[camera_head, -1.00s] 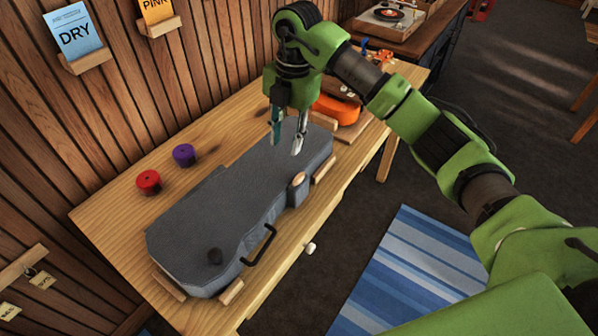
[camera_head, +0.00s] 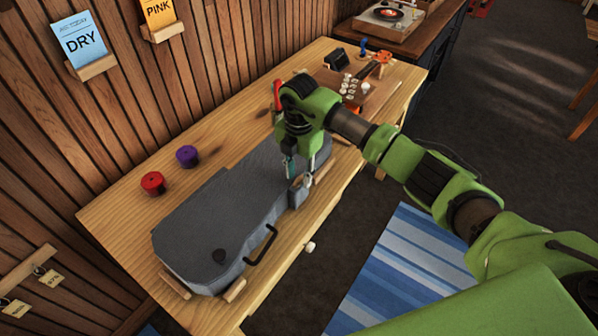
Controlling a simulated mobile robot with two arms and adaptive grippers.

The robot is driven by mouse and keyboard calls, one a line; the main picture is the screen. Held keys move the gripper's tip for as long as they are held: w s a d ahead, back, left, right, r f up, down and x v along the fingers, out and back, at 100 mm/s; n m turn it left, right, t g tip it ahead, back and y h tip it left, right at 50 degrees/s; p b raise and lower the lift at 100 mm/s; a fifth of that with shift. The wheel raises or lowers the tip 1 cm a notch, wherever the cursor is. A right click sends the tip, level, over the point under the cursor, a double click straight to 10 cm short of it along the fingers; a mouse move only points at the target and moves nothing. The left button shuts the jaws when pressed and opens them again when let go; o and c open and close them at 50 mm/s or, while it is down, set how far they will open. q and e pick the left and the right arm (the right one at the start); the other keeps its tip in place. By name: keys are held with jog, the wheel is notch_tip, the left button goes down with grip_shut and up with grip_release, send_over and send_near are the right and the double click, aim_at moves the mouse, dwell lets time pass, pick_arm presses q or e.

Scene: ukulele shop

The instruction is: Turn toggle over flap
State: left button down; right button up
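A grey ukulele case (camera_head: 215,215) lies closed on the wooden workbench. A grey flap (camera_head: 299,197) hangs over the case's near side, to the right of the black handle. The small pale toggle at this flap is largely hidden by my gripper and too small to tell its angle. My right gripper (camera_head: 299,176) points down at the flap, with a finger on either side of its top. Its fingers look apart; whether they touch the toggle I cannot tell. My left gripper is out of view.
A black handle (camera_head: 262,245) sticks out from the case's near side. Wooden blocks hold the case. Red (camera_head: 152,183) and purple (camera_head: 187,156) spools stand behind it.

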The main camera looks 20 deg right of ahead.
jog(key=shift+f, duration=0.3)
grip_shut()
